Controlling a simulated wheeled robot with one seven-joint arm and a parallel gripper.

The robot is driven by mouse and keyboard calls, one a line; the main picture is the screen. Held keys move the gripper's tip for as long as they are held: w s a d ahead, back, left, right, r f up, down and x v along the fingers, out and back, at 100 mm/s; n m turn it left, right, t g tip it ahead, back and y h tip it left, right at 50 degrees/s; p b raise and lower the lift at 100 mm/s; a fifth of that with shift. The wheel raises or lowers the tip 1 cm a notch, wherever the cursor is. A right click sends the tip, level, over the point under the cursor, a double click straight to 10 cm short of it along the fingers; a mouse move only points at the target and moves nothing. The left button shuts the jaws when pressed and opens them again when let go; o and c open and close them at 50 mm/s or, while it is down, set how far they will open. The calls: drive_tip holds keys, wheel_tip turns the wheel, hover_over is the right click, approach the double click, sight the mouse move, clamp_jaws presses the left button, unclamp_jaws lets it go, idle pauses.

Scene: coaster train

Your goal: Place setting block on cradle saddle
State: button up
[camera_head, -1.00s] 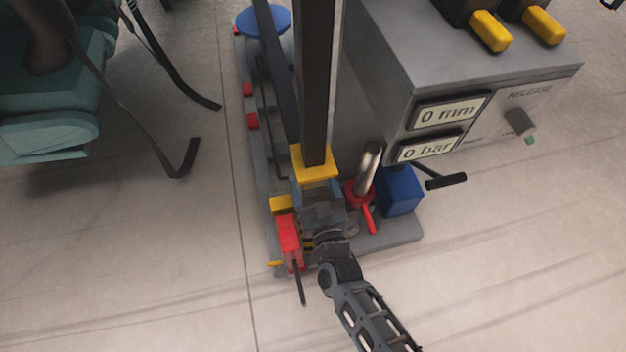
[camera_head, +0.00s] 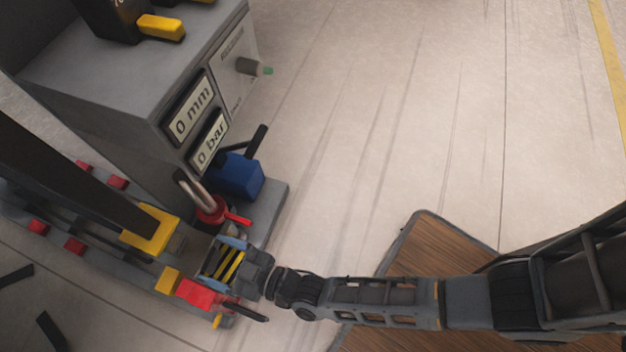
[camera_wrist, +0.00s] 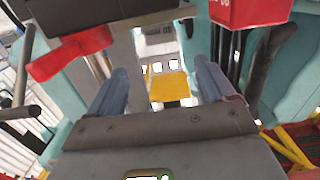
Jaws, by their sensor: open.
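My gripper (camera_head: 216,259) reaches in from the right in the head view, low beside the grey machine. Its two blue-grey fingers show in the wrist view (camera_wrist: 160,68), spread apart with nothing clamped between them. A yellow piece (camera_wrist: 170,88) shows through the gap between the fingers. In the head view a yellow collar (camera_head: 150,232) sits at the lower end of a dark beam, just left of the gripper. Yellow-and-black stripes (camera_head: 229,266) show at the gripper. I cannot tell which yellow part is the setting block or the cradle saddle.
A red box (camera_head: 195,293) with a dark lever is close below the gripper. A red part (camera_head: 211,212) with a metal cylinder and a blue box (camera_head: 238,178) stand above it. The grey cabinet (camera_head: 130,75) reads 0 mm and 0 bar. Open floor and a wooden board (camera_head: 430,258) lie right.

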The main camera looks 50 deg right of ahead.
drive_tip(key=s+d+r+m+h, duration=0.1)
drive_tip(key=s+d+r, duration=0.3)
drive_tip(key=s+d, duration=0.3)
drive_tip(key=s+d+r+m+h, duration=0.1)
drive_tip(key=s+d+r, duration=0.35)
drive_tip(key=s, duration=0.35)
drive_tip(key=s+d+r+h, duration=0.1)
drive_tip(key=s+d+r, duration=0.1)
drive_tip(key=r, duration=0.4)
drive_tip(key=s+d+r+g+h, duration=0.1)
drive_tip(key=s+d+r, duration=0.2)
drive_tip(key=s+r, duration=0.2)
drive_tip(key=s+d+r+m+g, duration=0.1)
drive_tip(key=s+d+r, duration=0.1)
drive_tip(key=r, duration=0.6)
drive_tip(key=shift+s+d+r+h, duration=0.25)
drive_tip(key=shift+s+d+h, duration=0.15)
drive_tip(key=shift+s, duration=0.35)
